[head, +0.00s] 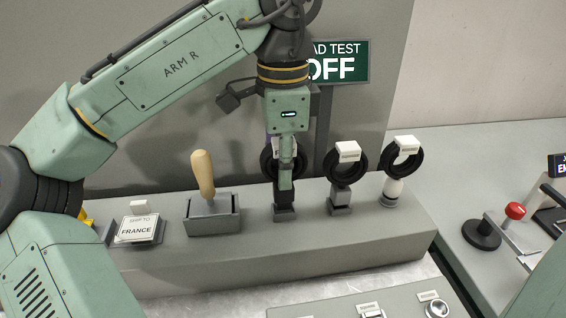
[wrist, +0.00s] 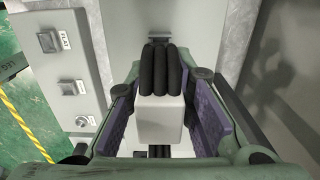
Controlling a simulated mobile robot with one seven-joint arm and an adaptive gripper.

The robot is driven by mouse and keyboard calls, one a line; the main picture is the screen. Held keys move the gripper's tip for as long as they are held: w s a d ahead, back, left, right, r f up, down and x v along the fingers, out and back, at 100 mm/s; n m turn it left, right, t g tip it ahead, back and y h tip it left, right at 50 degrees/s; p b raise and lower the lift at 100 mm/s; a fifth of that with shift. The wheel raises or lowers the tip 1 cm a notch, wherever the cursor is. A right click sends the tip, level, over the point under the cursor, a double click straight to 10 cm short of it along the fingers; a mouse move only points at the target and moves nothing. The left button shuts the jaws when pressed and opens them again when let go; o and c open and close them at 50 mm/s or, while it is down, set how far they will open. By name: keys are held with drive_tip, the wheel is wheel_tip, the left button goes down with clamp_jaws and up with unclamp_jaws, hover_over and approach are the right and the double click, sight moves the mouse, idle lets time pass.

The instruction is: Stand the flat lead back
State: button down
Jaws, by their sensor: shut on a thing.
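My gripper (head: 286,178) points straight down at the leftmost of three leads on the grey ledge. In the wrist view its purple-padded fingers stand on both sides of a pale block (wrist: 160,118) with black cable loops (wrist: 161,72) above it, and it is shut on this lead. In the head view the lead's black coil (head: 268,163) is mostly hidden behind the fingers; its lower end is at a grey socket (head: 285,213). Whether it is seated there cannot be told. The middle lead (head: 331,167) and right lead (head: 417,163) stand upright with white tags.
A wooden-handled lever (head: 203,175) and a FRANCE card (head: 137,229) are left on the ledge. A screen (head: 345,62) reads OFF. A panel in front carries knobs (head: 437,308); the wrist view shows a switch labelled FLAT (wrist: 48,41). A red-knobbed lever (head: 515,211) stands right.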

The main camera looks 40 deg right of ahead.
drive_tip(key=shift+f+b, duration=0.35)
drive_tip(key=shift+f, duration=0.45)
drive_tip(key=c, duration=1.3)
unclamp_jaws()
drive_tip(key=o, duration=0.4)
drive_tip(key=shift+c, duration=0.2)
drive_tip(key=shift+r, duration=0.1)
drive_tip(key=shift+r+p, duration=0.6)
drive_tip(key=shift+r, duration=2.4)
